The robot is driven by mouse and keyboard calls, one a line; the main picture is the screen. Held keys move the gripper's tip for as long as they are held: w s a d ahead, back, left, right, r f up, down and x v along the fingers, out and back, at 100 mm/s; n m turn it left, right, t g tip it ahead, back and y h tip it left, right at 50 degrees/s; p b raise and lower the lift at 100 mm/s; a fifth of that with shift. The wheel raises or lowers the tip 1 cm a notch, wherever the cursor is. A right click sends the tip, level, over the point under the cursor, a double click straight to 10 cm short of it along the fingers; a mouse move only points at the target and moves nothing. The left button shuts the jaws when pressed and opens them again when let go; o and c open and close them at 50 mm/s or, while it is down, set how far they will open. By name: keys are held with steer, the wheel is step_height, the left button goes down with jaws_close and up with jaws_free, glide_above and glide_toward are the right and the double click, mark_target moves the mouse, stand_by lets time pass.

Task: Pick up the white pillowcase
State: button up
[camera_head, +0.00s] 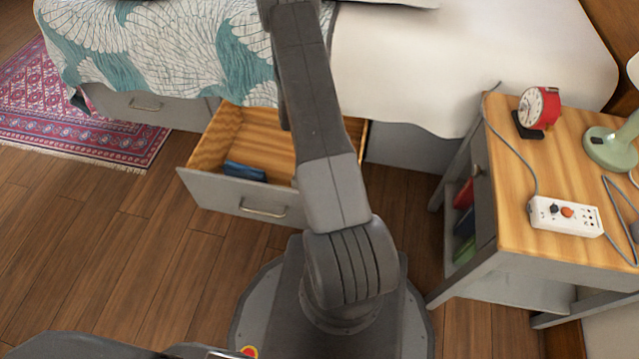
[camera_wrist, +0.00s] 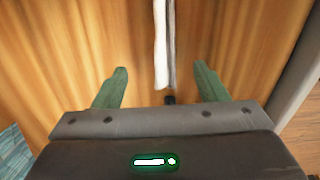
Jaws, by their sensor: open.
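In the wrist view, a narrow white strip (camera_wrist: 161,45), which looks like the white pillowcase seen edge-on, runs down from the top edge over a wooden surface. A thin greyish-brown band lies along its right side. My gripper (camera_wrist: 162,88) is open, with its two green fingers apart on either side of the strip's lower end. The fingers do not visibly touch it. In the head view, my arm covers part of the open drawer (camera_head: 225,198), and the gripper and most of any white cloth there are hidden.
A blue item (camera_head: 245,171) lies in the drawer under the bed (camera_head: 450,60). A nightstand (camera_head: 515,205) at the right holds a red clock (camera_head: 540,107), a green lamp base (camera_head: 610,148) and a white power strip (camera_head: 565,216). A patterned rug (camera_head: 75,120) and clear wooden floor are at left.

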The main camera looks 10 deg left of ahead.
step_height(320, 180, down, 7)
steer(key=shift+s+f+b, duration=0.1)
steer(key=shift+f+b, duration=0.1)
steer(key=shift+b, duration=0.8)
steer(key=f, duration=0.2)
steer(key=f+b, duration=0.2)
steer(key=f, duration=0.1)
steer(key=shift+a+f, duration=0.3)
steer(key=shift+r, duration=0.1)
steer(key=c, duration=1.1)
